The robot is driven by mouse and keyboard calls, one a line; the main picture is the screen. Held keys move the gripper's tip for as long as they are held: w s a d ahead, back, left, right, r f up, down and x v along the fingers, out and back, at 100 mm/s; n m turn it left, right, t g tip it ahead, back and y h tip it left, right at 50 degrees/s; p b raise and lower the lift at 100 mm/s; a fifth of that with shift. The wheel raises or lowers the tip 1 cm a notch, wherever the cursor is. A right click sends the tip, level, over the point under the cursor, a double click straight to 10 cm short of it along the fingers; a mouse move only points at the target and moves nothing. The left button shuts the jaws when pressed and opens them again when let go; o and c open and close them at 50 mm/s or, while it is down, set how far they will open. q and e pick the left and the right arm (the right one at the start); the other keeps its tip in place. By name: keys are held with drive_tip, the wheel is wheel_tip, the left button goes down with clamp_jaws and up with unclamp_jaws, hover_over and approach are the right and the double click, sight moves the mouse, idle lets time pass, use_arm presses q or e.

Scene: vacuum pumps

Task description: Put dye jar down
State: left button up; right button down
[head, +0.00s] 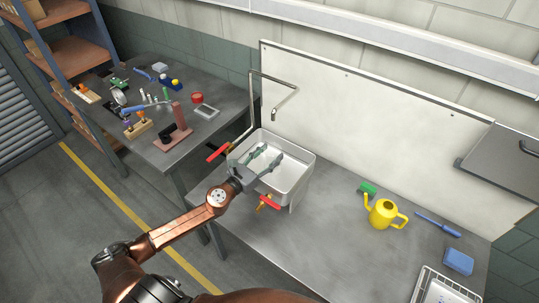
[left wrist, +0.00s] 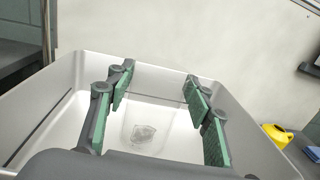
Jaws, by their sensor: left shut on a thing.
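My left gripper (head: 267,156) reaches over the white sink basin (head: 300,178), with its fingers within the basin's outline. In the left wrist view, its green-padded fingers (left wrist: 160,92) stand on both sides of a faint, clear jar (left wrist: 143,133). The gripper is shut on this jar, which I take to be the dye jar. The jar is so transparent that its edges are hard to see. I cannot tell whether its base touches the basin floor. My right gripper is not in view.
A bent tap pipe (head: 252,100) rises behind the basin, with a red handle (head: 218,152) at its left and another red-handled valve (head: 268,202) in front. A yellow watering can (head: 382,213), a green block (head: 368,188) and a blue sponge (head: 458,261) lie to the right. The counter's front middle is clear.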

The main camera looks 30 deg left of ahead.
use_arm(q)
drive_tip(key=shift+f, duration=0.2)
drive_tip(key=o, duration=1.8)
drive_tip(key=shift+c, duration=0.2)
drive_tip(key=s+a, duration=0.1)
drive_tip(key=s, duration=1.1)
drive_tip(key=shift+a, duration=0.35)
drive_tip(key=shift+c, duration=0.7)
clamp_jaws()
